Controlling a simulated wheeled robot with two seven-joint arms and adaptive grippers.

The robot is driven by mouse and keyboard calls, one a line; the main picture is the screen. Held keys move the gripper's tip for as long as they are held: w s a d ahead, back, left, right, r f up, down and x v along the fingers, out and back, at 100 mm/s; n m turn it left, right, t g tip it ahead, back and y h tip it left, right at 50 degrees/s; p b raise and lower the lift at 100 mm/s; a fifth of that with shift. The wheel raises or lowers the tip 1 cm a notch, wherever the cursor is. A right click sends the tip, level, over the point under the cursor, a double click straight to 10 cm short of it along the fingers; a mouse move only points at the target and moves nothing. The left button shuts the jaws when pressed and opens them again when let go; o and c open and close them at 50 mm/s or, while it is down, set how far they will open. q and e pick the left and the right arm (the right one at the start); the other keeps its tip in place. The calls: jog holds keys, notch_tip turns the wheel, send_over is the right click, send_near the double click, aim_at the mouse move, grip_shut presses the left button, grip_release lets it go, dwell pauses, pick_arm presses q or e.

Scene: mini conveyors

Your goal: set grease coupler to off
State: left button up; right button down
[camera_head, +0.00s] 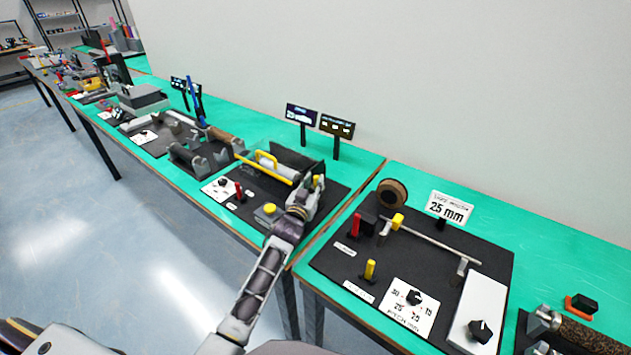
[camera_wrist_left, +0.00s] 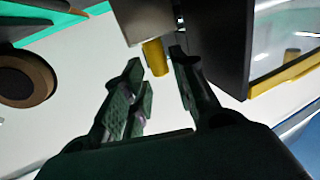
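My left gripper (camera_head: 316,186) reaches over the middle station's black board (camera_head: 333,192), at its right side. In the left wrist view its fingers (camera_wrist_left: 156,72) are apart with nothing gripped between them. A short yellow peg (camera_wrist_left: 155,57) hangs from a grey block just beyond the gap between the fingertips. A bit of yellow also shows beside the gripper in the head view. No readable label tells me which part is the grease coupler, so its setting cannot be told. My right gripper is not in view.
The middle board also bears a yellow handle (camera_head: 267,160), a red lever (camera_head: 239,190), a yellow knob (camera_head: 269,209) and a white dial card (camera_head: 218,188). Two small displays (camera_head: 300,114) stand behind. To the right, another board has a rod, a brown roll (camera_head: 392,193) and a dial card (camera_head: 408,307).

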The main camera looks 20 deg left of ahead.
pick_arm(q)
jog(key=shift+w, duration=1.05)
grip_shut()
